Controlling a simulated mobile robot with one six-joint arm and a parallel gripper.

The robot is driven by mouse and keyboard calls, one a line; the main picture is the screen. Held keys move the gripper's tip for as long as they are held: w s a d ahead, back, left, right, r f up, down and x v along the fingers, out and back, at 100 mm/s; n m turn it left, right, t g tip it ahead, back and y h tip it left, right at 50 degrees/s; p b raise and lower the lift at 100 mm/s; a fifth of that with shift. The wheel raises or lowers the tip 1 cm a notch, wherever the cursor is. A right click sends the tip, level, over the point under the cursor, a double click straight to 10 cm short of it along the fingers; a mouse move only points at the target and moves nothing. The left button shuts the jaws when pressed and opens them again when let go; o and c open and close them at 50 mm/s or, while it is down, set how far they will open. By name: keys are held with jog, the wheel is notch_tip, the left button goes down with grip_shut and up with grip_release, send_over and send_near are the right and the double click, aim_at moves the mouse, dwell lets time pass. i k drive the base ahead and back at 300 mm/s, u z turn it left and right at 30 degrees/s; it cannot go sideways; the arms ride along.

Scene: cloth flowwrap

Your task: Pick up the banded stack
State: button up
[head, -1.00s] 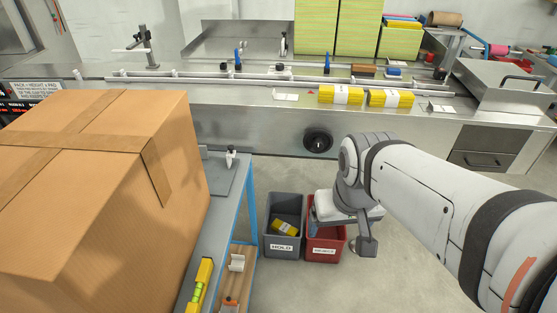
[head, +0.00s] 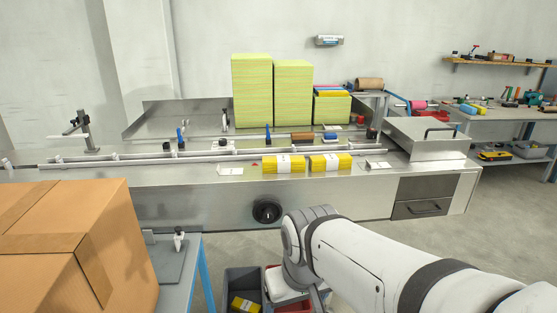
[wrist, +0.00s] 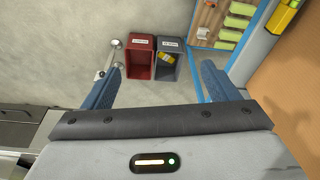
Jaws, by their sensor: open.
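Two yellow stacks with white paper bands lie side by side on the front ledge of the steel machine in the head view, a left banded stack (head: 284,164) and a right banded stack (head: 331,162). Another yellow banded stack (head: 244,304) lies in the grey bin (head: 232,283) on the floor, and it also shows in the wrist view (wrist: 167,59). My gripper (wrist: 162,68) is open and empty, its two blue fingers wide apart above the floor bins. It is well away from the ledge stacks, which are out of the wrist view.
A red bin (wrist: 139,67) stands beside the grey one. A large cardboard box (head: 125,235) on a blue-framed bench fills the left. Tall yellow-green stacks (head: 252,92) stand behind the ledge. White cards (head: 230,171) lie beside the banded stacks. A metal guide rail runs behind them.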

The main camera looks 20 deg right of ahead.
aim_at(333, 162)
jog(key=z, duration=0.35)
jog(key=i, duration=1.4)
jog(key=z, duration=0.65)
